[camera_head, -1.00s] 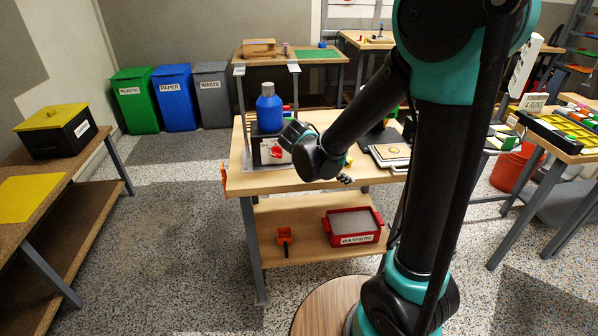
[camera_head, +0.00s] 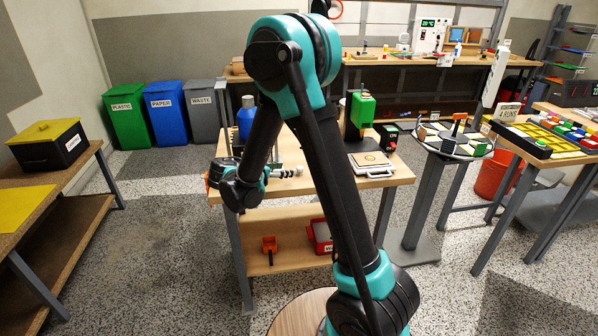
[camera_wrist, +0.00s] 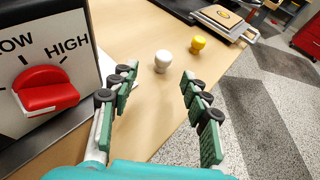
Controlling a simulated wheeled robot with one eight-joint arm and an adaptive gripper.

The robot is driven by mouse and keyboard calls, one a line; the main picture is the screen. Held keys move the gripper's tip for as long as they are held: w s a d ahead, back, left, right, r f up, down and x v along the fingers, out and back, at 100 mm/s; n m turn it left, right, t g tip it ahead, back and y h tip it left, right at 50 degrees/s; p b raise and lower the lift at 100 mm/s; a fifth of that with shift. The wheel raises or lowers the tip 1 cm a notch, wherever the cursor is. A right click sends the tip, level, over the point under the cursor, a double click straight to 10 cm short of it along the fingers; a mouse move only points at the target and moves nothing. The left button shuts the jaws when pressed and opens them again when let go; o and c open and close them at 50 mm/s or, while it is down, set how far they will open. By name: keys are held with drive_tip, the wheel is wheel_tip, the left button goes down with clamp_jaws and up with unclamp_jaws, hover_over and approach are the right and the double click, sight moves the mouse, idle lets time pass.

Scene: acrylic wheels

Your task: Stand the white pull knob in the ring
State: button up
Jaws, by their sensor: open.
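The white pull knob (camera_wrist: 162,61) stands on the wooden table just beyond my fingertips in the wrist view, roughly in line with the gap between them. It also shows in the head view as a small pale thing (camera_head: 300,170) past my fingers. My gripper (camera_wrist: 160,78) is open and empty, low over the table, its fingers spread to either side. A yellow knob (camera_wrist: 198,44) stands behind and right of the white one.
A box with a red dial (camera_wrist: 48,88) marked LOW and HIGH stands close to my left fingers. A blue bottle (camera_head: 246,117) and a green machine (camera_head: 361,112) stand on the same table (camera_wrist: 130,25). The table's right edge drops to the speckled floor.

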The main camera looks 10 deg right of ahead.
drive_tip(key=x, duration=0.8)
drive_tip(key=shift+s+d+f, duration=0.2)
drive_tip(key=shift+d, duration=0.1)
drive_tip(key=c, duration=1)
